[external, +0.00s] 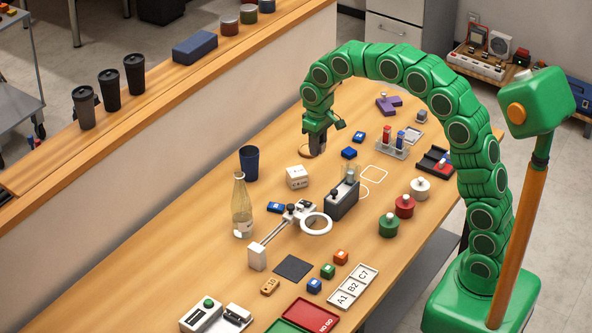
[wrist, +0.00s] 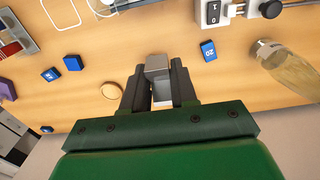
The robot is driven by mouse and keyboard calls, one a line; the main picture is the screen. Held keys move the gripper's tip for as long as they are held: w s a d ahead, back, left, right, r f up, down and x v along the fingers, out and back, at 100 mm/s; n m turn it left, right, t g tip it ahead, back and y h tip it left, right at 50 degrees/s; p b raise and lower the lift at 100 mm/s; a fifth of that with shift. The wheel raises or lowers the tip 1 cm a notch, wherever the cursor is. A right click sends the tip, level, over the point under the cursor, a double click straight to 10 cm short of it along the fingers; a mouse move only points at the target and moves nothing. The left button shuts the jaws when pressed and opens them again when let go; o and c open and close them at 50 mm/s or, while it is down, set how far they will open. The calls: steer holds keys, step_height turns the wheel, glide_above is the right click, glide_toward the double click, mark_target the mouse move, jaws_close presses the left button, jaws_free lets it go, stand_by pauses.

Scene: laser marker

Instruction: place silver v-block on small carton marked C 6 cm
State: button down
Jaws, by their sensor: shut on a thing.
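My gripper (external: 316,149) is shut on the silver v-block, which shows as a grey block (wrist: 157,63) between the dark fingers (wrist: 157,84) in the wrist view. In the external view the fingers mostly hide it. The small white carton (external: 297,178), with a C marking, stands on the table. The gripper shows above and slightly right of it there, apart from it. In the wrist view a pale surface shows between the fingers; I cannot tell whether it is the carton or part of the v-block.
A clear bottle (external: 242,208) stands nearer the camera. A wooden ring (wrist: 110,90) and blue blocks (external: 349,152) lie near the gripper.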

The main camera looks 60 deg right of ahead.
steer(key=s+d, duration=0.2)
steer(key=s, duration=0.2)
glide_above(297, 171)
steer(key=s, duration=0.1)
step_height(297, 171, down, 9)
steer(key=shift+s+r, duration=0.15)
steer(key=shift+r, duration=0.05)
steer(key=shift+w+f, duration=0.55)
steer(key=shift+f, duration=1.65)
steer(key=shift+f, duration=0.1)
steer(key=c, duration=0.9)
jaws_free()
